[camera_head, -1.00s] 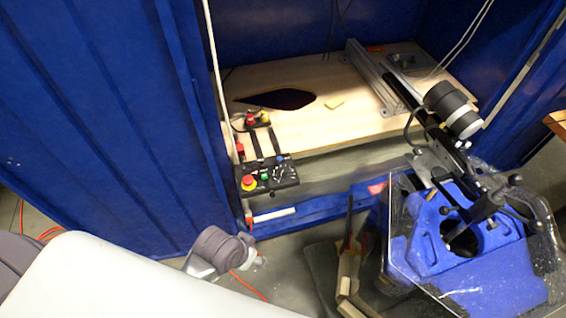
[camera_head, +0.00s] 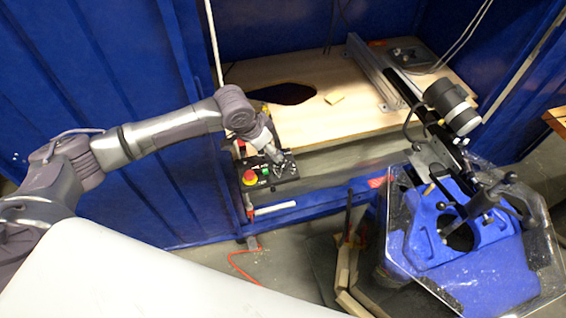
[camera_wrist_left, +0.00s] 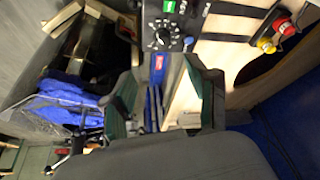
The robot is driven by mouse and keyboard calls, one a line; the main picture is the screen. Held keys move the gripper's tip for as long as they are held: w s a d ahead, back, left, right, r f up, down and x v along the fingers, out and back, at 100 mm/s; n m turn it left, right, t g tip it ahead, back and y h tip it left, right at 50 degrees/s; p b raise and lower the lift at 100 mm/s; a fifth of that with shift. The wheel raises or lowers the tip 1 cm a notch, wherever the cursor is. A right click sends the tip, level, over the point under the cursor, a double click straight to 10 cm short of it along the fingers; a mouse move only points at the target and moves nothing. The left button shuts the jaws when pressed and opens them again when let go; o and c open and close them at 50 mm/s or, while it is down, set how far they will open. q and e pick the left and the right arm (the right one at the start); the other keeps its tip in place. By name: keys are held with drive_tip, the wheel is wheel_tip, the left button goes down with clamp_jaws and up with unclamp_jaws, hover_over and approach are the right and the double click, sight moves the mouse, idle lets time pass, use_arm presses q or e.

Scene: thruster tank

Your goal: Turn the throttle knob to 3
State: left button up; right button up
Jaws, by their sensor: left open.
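The throttle knob (camera_wrist_left: 162,38) is a dark round knob with pale dial marks around it, on a black control panel (camera_wrist_left: 178,58). I cannot read its numbers or setting. In the head view the panel (camera_head: 264,185) hangs at the front left edge of the wooden bench, and my gripper partly covers the knob. My left gripper (camera_head: 279,159) is over the panel's right part. In the left wrist view its two fingers (camera_wrist_left: 163,85) are apart, with the knob beyond the gap and nothing between them. My right gripper is in neither view.
A red emergency stop (camera_head: 249,178) and a green button (camera_head: 265,170) sit left of my gripper on the panel. The wooden bench (camera_head: 330,125) is behind. A blue machine with a clear guard (camera_head: 450,280) stands at the right. A blue wall (camera_head: 100,80) is at the left.

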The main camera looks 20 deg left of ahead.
sight(284, 165)
use_arm(q)
drive_tip(key=x, duration=1.3)
drive_tip(key=shift+w+f, duration=0.15)
drive_tip(key=shift+w, duration=0.2)
clamp_jaws()
drive_tip(key=shift+a, duration=0.1)
